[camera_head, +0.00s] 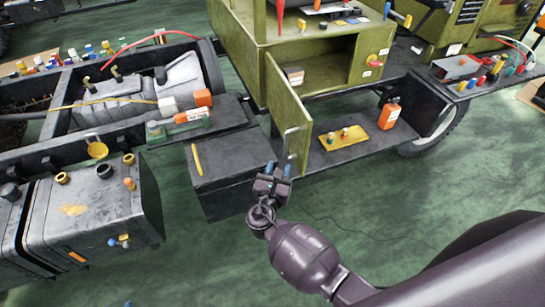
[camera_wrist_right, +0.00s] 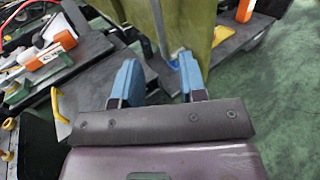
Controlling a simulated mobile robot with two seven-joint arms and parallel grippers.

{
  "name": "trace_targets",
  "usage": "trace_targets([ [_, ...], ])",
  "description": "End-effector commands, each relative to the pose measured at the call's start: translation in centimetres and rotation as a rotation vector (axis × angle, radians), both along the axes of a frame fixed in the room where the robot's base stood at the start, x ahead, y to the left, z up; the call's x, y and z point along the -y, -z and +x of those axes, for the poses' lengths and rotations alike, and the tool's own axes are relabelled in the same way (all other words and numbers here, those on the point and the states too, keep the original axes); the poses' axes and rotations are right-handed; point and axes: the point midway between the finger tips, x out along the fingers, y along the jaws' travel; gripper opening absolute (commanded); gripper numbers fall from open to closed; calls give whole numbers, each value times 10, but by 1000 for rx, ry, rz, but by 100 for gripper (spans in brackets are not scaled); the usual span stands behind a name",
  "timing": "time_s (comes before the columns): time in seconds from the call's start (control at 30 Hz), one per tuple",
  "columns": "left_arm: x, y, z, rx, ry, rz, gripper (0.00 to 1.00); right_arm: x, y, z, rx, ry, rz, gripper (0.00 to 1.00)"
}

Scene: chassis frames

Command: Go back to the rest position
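My right gripper (camera_head: 279,167) is in front of the lower edge of an open olive-green cabinet door (camera_head: 288,112). In the right wrist view its two blue fingers (camera_wrist_right: 160,72) stand apart, with no object held between them. The door (camera_wrist_right: 192,22) and a grey metal bar along it (camera_wrist_right: 158,25) show beyond the fingertips; whether a finger touches the door I cannot tell. My right arm reaches in from the lower right. My left gripper is not in view.
A dark box with a yellow handle (camera_head: 197,160) stands left of my right gripper. A fuel tank (camera_head: 95,215) is at left. Green floor is clear at lower centre.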

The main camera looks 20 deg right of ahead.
Motion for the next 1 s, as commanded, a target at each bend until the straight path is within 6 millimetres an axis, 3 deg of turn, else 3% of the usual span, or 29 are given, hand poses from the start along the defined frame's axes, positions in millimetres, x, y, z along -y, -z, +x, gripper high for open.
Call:
trace_targets([
  [0.23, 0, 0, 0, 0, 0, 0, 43, 0, 0, 0, 8, 0, 12, 38],
  [0.37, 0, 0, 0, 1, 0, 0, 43, -3, 1, 2, 53, -18, 102, 38],
  [0.47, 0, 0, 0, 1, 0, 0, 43, -10, 9, 6, 100, -52, 315, 38],
  [0.7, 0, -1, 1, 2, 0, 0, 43, -25, 8, 17, 246, -61, 1083, 38],
  [1.0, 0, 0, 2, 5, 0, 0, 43, -17, 14, -17, 406, 103, 1949, 38],
])
